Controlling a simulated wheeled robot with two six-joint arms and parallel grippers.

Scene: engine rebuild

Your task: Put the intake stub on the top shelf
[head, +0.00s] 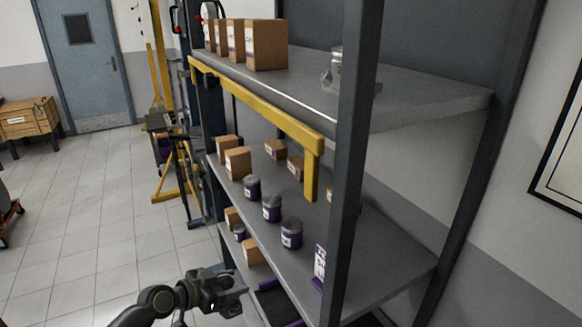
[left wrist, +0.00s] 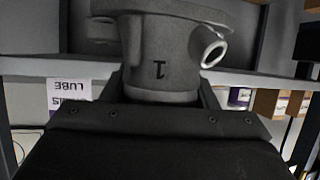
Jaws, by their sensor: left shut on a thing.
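The intake stub (left wrist: 160,60) is a grey metal part with a mark like a 1 and a round side pipe. It fills the middle of the left wrist view, between the fingers of my left gripper (left wrist: 160,92), which is shut on it. In the head view my left gripper (head: 228,291) is low at the bottom, beside the lower shelves and well below the top shelf (head: 420,104). I cannot clearly tell the stub from the gripper there. My right gripper is not in view.
Cardboard boxes (head: 266,45) stand at the top shelf's left end. A grey fitting (head: 334,68) stands further right, partly behind the dark upright (head: 352,170). Bare top shelf lies between them. A yellow rail (head: 260,106) runs along the front edge. Purple tubs (head: 291,234) line the middle shelf.

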